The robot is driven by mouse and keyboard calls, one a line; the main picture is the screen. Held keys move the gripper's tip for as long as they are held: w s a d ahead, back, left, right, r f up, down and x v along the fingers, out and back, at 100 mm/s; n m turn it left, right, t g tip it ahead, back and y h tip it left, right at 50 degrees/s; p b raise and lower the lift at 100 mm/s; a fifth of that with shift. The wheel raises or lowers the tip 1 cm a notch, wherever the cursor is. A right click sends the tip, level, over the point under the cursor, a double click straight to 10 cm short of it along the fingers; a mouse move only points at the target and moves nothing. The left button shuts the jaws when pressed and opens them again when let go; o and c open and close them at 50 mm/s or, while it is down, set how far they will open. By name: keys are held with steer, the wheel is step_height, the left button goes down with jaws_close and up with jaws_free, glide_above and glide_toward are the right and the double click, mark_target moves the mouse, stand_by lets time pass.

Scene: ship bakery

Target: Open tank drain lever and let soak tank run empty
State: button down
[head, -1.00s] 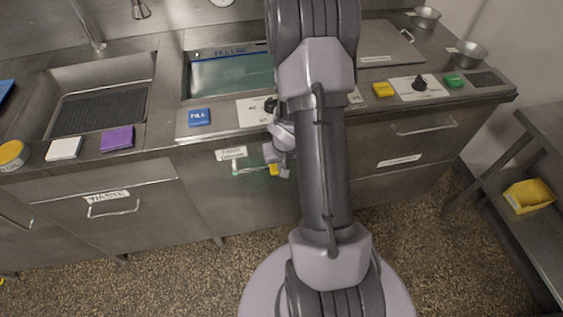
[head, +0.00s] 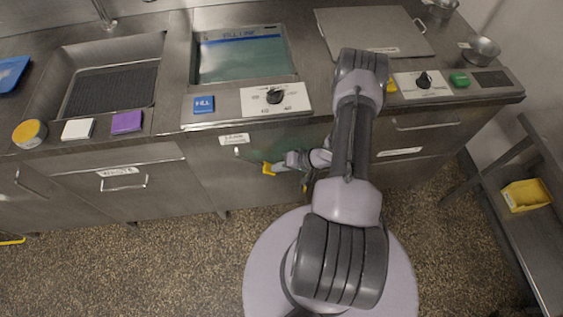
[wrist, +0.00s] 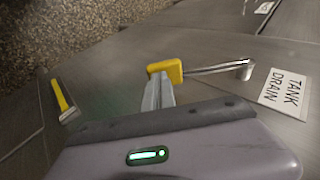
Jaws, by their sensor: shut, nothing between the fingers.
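The soak tank (head: 194,62) holds green water, its surface below the blue fill-line band. The tank drain lever (wrist: 215,68) is a thin metal rod with a yellow grip, on the cabinet front below the tank. Its yellow grip (head: 268,168) is at the right end, sloping down from the pivot in the head view. The tank drain label (wrist: 285,93) is beside the pivot; it also shows in the head view (head: 233,138). My gripper (wrist: 160,84) is shut and empty, its tips against or very near the yellow grip. Contact is not certain.
A blue fill button (head: 203,104) and a dial (head: 275,97) sit on the counter edge above. A yellow-marked grey part (wrist: 62,97) is left of my gripper in the wrist view.

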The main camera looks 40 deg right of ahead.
mark_target(273, 174)
steer(key=shift+w+a+f+b, duration=0.25)
steer(key=shift+a+f+b, duration=0.2)
steer(key=shift+f, duration=0.3)
steer(key=shift+w+a+f+b, duration=0.3)
steer(key=shift+f+b, duration=0.15)
steer(key=shift+f, duration=0.25)
steer(key=shift+s+a+f, duration=0.2)
steer(key=shift+a, duration=0.05)
